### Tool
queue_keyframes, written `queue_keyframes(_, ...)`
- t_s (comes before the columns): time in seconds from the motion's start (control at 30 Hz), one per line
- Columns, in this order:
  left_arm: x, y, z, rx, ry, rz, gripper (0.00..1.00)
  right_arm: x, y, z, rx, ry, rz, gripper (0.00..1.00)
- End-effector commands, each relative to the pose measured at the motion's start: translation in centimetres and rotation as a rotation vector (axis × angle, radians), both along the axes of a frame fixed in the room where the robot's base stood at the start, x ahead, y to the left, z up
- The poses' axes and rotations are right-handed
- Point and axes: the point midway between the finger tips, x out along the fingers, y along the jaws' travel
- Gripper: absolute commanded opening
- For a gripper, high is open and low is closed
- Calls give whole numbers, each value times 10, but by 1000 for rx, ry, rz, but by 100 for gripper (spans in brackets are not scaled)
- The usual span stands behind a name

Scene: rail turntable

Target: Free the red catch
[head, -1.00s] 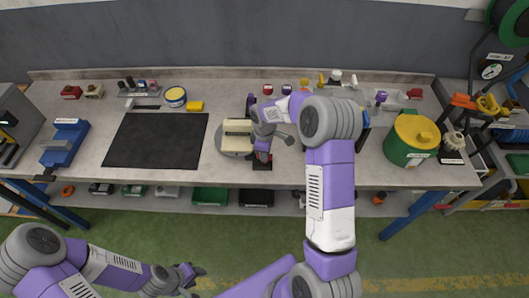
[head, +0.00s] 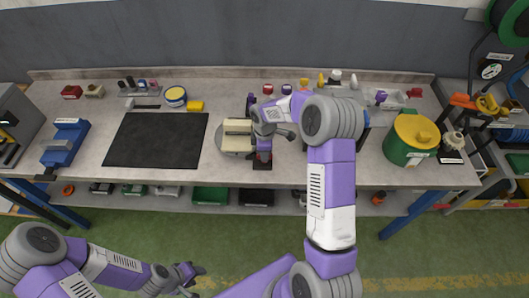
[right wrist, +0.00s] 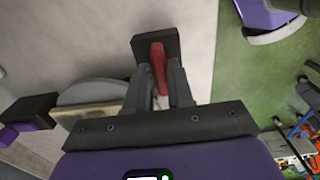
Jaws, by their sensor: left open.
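The red catch (right wrist: 159,68) stands on a dark square base (right wrist: 172,42) in the right wrist view. My right gripper (right wrist: 161,78) has its two fingers close on either side of the catch and appears shut on it. In the head view the dark base (head: 262,165) shows at the front of the bench, with my right gripper (head: 263,154) over it; the catch is hidden there. The grey turntable disc (head: 226,143) with cream blocks (head: 238,126) on it lies just left of the gripper. My left gripper (head: 192,276) is open and empty, low in front of the bench.
A black mat (head: 155,140) covers the bench left of the disc. A blue vise-like tool (head: 65,143) stands at far left. A green drum (head: 408,150) with a yellow lid stands at right. Another dark, purple-ended post (head: 250,102) stands behind the disc.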

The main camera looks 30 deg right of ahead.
Motion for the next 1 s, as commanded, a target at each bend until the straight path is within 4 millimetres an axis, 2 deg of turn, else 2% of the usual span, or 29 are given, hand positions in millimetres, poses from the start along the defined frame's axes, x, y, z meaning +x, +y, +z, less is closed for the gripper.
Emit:
queue_keyframes(0.03, 0, 0, 0, 0, 0, 0, 43, 0, 0, 0, -1, -1, 0, 30)
queue_keyframes(0.1, 0, 0, 0, 0, 0, 0, 43, 0, 0, 0, 0, 0, -1, 40)
queue_keyframes(0.43, 0, 0, 0, 0, 0, 0, 43, 0, 0, 3, 0, 0, -2, 40)
queue_keyframes(0.8, 0, 0, 4, 0, 0, 0, 43, 0, 0, 60, 1, -3, -2, 40)
queue_keyframes(1.0, 0, 0, 4, 0, 0, 0, 43, 0, 0, 75, 0, 0, -1, 40)
